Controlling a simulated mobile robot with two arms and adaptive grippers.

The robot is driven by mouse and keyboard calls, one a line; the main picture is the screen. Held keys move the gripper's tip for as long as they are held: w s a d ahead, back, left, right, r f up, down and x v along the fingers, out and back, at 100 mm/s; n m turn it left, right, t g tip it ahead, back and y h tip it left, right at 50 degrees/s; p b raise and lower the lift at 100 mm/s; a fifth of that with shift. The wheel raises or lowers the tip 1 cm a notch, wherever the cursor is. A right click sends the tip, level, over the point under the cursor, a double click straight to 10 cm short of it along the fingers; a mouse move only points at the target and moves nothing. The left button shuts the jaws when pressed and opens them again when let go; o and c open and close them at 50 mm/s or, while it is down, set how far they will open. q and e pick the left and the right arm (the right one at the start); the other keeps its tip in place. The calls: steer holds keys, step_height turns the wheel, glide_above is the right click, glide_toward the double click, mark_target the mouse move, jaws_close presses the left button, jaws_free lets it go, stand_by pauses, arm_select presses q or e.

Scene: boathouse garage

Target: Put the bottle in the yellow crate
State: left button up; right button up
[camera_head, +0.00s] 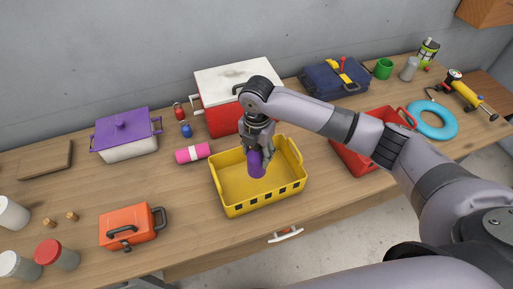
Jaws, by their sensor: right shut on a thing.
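The yellow crate (228,207) stands on the wooden workbench near its front edge, open at the top. My right gripper (257,148) points down over the crate and is shut on a purple bottle (256,164). The bottle hangs roughly upright over the crate's interior. I cannot tell whether its lower end touches the crate floor. The gripper hides the bottle's upper part. My left gripper is out of view.
A red cooler with a white lid (237,79) stands behind the crate. A red crate (353,158) is to the right, partly behind my right arm. A pink cylinder (192,152) and an orange box (128,226) lie to the left. Bench between them is clear.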

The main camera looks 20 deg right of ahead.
mark_target(256, 164)
steer(key=shift+w+f+n, duration=0.15)
steer(key=shift+w+n, duration=0.05)
steer(key=shift+n, duration=0.4)
steer(key=shift+p, duration=0.35)
steer(key=shift+f, duration=0.15)
step_height(256, 164, down, 4)
steer(key=shift+f+b, duration=0.1)
steer(key=shift+b, duration=0.95)
steer(key=shift+f, duration=0.3)
steer(key=shift+f+b, duration=0.35)
steer(key=shift+f, duration=0.4)
